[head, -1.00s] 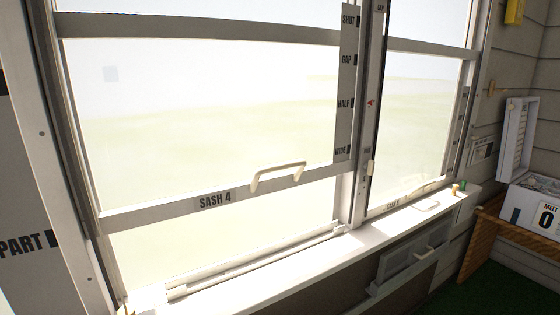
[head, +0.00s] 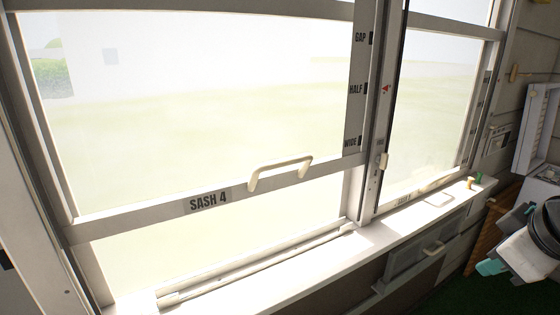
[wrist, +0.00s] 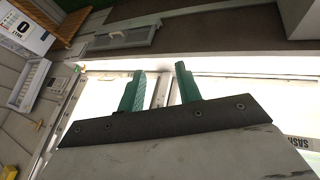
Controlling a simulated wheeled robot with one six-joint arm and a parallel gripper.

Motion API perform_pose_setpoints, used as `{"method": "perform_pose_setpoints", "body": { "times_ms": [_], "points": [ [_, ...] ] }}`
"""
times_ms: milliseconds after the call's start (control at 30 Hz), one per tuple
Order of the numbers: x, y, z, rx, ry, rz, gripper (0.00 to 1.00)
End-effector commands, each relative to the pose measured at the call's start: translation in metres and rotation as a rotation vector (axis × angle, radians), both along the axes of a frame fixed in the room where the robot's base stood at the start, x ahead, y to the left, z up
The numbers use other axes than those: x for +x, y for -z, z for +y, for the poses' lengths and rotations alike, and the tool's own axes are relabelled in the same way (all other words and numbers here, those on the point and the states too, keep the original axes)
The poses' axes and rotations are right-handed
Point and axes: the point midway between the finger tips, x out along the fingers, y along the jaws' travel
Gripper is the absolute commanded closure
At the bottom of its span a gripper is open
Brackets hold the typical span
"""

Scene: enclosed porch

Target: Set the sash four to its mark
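Sash four, labelled SASH 4 (head: 208,201), is a light-framed window sash with a pale handle (head: 280,173) on its bottom rail. The rail is raised above the sill, with a bright strip beneath it. A scale plate (head: 356,85) at its right side reads GAP, HALF and WIDE downward; the rail's right end lies just below WIDE. A small red pointer (head: 386,89) is on the post, about level with HALF. My gripper's green fingers (wrist: 160,90) are apart and empty in the wrist view. In the head view, my arm is at the right edge, well away from the handle.
A second sash with its own handle (head: 438,199) is to the right. The sill (head: 290,284) runs below both, with small yellow and green pieces at its right end.

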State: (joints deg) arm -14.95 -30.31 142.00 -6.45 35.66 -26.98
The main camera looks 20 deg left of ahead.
Motion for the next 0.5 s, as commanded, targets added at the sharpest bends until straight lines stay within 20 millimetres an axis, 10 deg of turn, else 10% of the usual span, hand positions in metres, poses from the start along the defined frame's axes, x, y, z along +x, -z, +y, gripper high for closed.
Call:
{"method": "perform_pose_setpoints", "body": {
  "times_ms": [200, 500],
  "points": [
    [0.079, -0.03, 0.166, -0.199, -0.718, -0.519, 0.66],
    [0.066, -0.061, 0.306, -0.323, -1.143, -1.022, 0.66]
  ]
}}
